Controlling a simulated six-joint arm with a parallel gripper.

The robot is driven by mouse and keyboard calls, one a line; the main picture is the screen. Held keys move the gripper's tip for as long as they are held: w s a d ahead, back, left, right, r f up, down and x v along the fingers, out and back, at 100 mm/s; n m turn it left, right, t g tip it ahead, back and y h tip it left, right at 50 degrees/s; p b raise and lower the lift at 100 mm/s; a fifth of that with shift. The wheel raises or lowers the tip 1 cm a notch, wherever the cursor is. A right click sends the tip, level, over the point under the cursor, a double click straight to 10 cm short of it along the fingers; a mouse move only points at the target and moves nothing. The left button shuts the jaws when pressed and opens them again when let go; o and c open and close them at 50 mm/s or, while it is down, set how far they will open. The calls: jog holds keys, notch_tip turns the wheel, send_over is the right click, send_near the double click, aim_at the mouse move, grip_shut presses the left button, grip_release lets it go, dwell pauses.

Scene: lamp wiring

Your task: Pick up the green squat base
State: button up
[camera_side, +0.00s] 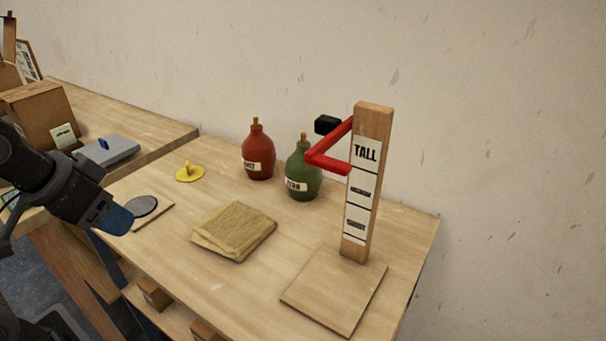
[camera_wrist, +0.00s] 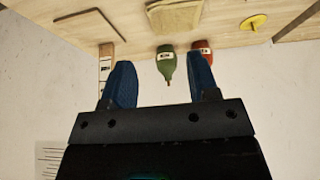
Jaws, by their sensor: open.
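The green base (camera_side: 305,163) is a rounded, bottle-like body with a thin neck and a white label I cannot read fully. It stands upright toward the back of the table, partly behind a red arm on a post. In the wrist view the green base (camera_wrist: 166,65) appears upside down between my blue fingers, well beyond them. My gripper (camera_wrist: 159,62) is open with nothing between its fingers. In the side view my gripper (camera_side: 117,219) is at the left, above the table's left edge, far from the green base.
A red-brown base (camera_side: 257,155) stands left of the green one. A wooden post (camera_side: 355,240) marked TALL, with a red arm, rises at right on a square board (camera_side: 335,291). A folded cloth (camera_side: 234,230), yellow disc (camera_side: 190,174) and grey disc (camera_side: 142,206) lie on the table.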

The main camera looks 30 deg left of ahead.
jog(key=shift+o, duration=1.3)
jog(key=w+d+t+h, duration=0.1)
jog(key=w+d+t, duration=0.2)
jog(key=w, duration=0.9)
jog(key=n+t+y, duration=0.1)
jog(key=t+y, duration=0.1)
jog(key=t, duration=0.5)
send_near(301, 148)
jog(key=s+d+r, duration=0.1)
jog(key=s+r, duration=0.2)
jog(key=s, duration=0.2)
jog(key=w+f, duration=0.1)
jog(key=w, duration=0.2)
jog(key=w+f+t+y, duration=0.1)
jog(key=w+f, duration=0.1)
jog(key=w, duration=0.2)
jog(key=w+a+f+n+t+y, duration=0.1)
jog(key=w, duration=0.3)
jog(key=shift+w+f, duration=0.15)
jog(key=shift+f, duration=0.2)
jog(key=shift+w+a+f, duration=0.1)
jog(key=shift+w+a, duration=0.05)
jog(key=shift+w, duration=0.7)
jog(key=shift+w+a, duration=0.2)
jog(key=shift+w, duration=0.65)
jog(key=shift+w+a+f, duration=0.1)
jog(key=shift+w+a, duration=0.05)
jog(key=shift+w, duration=0.75)
jog(key=shift+c, duration=0.2)
